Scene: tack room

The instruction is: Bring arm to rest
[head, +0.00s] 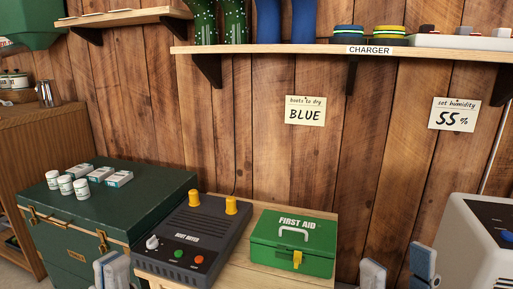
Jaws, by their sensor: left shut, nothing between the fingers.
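My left gripper (112,269) shows at the bottom left edge, in front of the green trunk and left of the boot dryer. Its pale grey fingers are together with nothing between them. My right gripper (397,269) shows at the bottom right, between the first aid box and the white appliance. Its two fingers are well apart, and only the wooden wall shows between them. Both arms are hidden below the picture's edge.
The boot dryer (193,240) and green first aid box (292,243) stand on a wooden bench. The green trunk (110,205) bears white jars and small boxes. A white appliance (475,240) stands at the right. A shelf (300,49) with boots crosses the wall above.

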